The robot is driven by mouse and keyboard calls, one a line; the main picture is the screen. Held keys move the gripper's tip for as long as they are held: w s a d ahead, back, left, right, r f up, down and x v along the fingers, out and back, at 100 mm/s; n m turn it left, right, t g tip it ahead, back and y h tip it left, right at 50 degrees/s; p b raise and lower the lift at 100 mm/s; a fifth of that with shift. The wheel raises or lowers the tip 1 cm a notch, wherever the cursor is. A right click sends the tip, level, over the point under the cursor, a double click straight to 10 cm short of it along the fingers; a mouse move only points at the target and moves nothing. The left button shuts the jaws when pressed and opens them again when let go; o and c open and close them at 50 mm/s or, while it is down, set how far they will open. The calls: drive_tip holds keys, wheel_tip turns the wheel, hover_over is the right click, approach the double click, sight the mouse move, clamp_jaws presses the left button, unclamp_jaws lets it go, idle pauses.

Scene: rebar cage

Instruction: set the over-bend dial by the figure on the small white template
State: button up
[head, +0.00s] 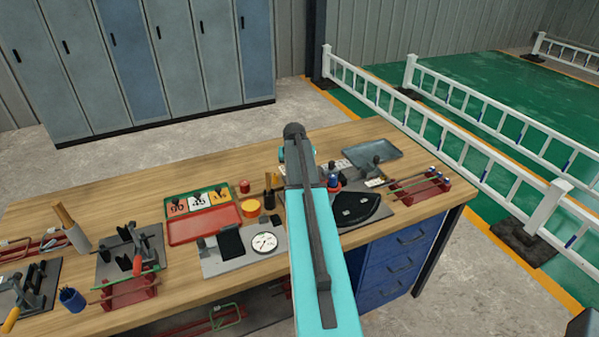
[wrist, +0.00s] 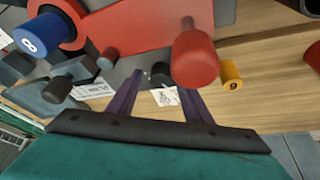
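My gripper (wrist: 162,88) is open in the wrist view, its two dark fingers apart with nothing clasped between them. A small white piece with dark marks (wrist: 165,98) shows between the fingers, perhaps the template; its figure is too small to read. A black knob (wrist: 160,73) is just beyond it. A red-knobbed handle (wrist: 195,58) rises close in front of the right finger. I cannot tell which part is the over-bend dial. In the head view, my arm hides the gripper and part of the bending machine (head: 358,208) on the bench.
The wrist view shows a blue roller marked 8 (wrist: 42,36) and a yellow one (wrist: 231,74). On the wooden bench (head: 120,200) stand a white round gauge (head: 264,242), a red tray (head: 204,224), a grey tray (head: 372,149) and a red rack (head: 425,188).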

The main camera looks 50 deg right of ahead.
drive_tip(key=shift+b+v, duration=0.5)
drive_tip(key=shift+v, duration=0.75)
drive_tip(key=b+v, duration=0.3)
drive_tip(key=v, duration=0.8)
drive_tip(key=shift+r, duration=0.2)
drive_tip(key=shift+s+f, duration=0.1)
